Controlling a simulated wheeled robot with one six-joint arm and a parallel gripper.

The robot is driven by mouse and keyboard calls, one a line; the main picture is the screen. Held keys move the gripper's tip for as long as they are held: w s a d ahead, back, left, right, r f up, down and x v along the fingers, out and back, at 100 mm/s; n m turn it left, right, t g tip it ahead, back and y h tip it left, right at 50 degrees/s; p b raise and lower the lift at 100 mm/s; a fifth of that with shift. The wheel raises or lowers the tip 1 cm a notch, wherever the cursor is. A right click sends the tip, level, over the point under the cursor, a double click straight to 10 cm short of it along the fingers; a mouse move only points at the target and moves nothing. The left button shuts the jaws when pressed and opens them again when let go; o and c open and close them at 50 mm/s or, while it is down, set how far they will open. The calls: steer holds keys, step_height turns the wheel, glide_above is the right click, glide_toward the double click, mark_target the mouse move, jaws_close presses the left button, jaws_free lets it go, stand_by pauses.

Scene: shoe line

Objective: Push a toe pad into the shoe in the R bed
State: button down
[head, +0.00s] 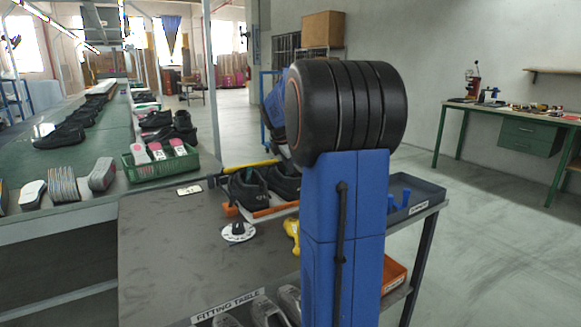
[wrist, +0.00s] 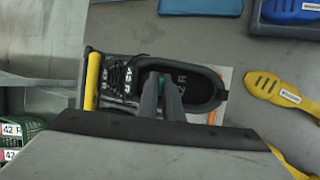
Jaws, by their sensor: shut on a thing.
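A black shoe (wrist: 213,98) lies under my gripper in the wrist view, its opening to the right and its laces to the left. A letter R shows inside it. My gripper (wrist: 161,82) is shut on a small teal piece (wrist: 161,75), probably a toe pad, mostly hidden between the fingers. The fingertips are over or in the shoe opening near the laces; the depth is unclear. In the head view, two black shoes (head: 245,190) sit on an orange-edged bed (head: 268,211). My blue arm hides the gripper there.
A yellow shoehorn-like tool (wrist: 270,88) lies right of the shoe; a yellow bar (wrist: 93,80) stands left of it. A dark tray (head: 422,187) with blue pieces is at the table's right. A green crate (head: 160,170) stands on the line. The table's left middle is largely bare.

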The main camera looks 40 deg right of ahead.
steer(key=shift+w+d+f, duration=0.1)
steer(key=shift+w+d, duration=0.05)
steer(key=shift+w, duration=0.55)
steer(key=shift+w+d+f, duration=0.1)
steer(key=shift+w+d, duration=0.05)
steer(key=shift+w, duration=0.55)
steer(key=c, duration=1.8)
jaws_free()
steer(key=shift+c, duration=0.2)
steer(key=shift+r, duration=0.1)
steer(key=shift+s+a+r, duration=0.1)
steer(key=shift+s+r, duration=0.1)
steer(key=shift+s, duration=0.35)
steer(key=shift+s+a+r, duration=0.1)
steer(key=shift+s+r, duration=0.05)
steer(key=shift+s, duration=0.35)
steer(key=shift+r, duration=0.2)
